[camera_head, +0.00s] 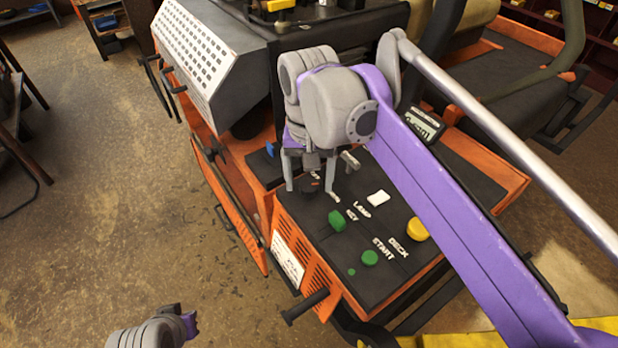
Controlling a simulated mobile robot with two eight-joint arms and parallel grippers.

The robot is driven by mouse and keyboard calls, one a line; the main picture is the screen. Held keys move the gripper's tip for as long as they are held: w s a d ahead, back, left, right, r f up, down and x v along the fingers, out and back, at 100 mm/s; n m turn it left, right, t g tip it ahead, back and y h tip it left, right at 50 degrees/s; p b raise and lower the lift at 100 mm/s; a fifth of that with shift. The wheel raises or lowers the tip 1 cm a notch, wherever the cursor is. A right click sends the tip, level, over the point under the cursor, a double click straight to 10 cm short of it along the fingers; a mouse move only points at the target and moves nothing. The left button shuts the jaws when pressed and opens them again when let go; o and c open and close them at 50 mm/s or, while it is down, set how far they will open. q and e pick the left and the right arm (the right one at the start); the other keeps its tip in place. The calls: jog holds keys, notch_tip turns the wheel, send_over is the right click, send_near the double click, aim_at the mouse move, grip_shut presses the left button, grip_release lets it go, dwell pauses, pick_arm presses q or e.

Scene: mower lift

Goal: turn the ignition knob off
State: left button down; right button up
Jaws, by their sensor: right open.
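The ignition knob (337,220) is a green knob on the dark control panel, beside the "KEY" label. My right gripper (310,187) points down over the back left part of the panel, behind the knob and a little to its left in the picture. Its two grey fingers are apart with nothing clearly between them, and they are not touching the knob. Part of my left arm's grey and purple wrist shows at the bottom left; its fingers cannot be seen.
The orange mower's panel (385,290) also bears a green START button (370,257), a yellow DECK knob (417,230) and a white LAMP switch (378,198). A dark lever (306,306) sticks out at the front. Open floor (110,210) lies to the left.

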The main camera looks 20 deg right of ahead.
grip_shut()
pick_arm(q)
jog(key=shift+r, duration=0.1)
pick_arm(e)
jog(key=shift+n, duration=0.4)
jog(key=shift+r+n+p, duration=0.1)
jog(key=shift+n+p, duration=0.2)
jog(key=shift+n, duration=0.6)
jog(key=n, duration=0.3)
jog(key=shift+n+p, duration=0.3)
jog(key=shift+n, duration=0.1)
pick_arm(q)
jog(key=shift+w+r, duration=0.25)
jog(key=shift+r, duration=0.35)
jog(key=shift+w+r, duration=0.2)
jog(key=shift+r, duration=0.35)
pick_arm(e)
jog(key=n, duration=0.5)
jog(key=shift+n, duration=0.3)
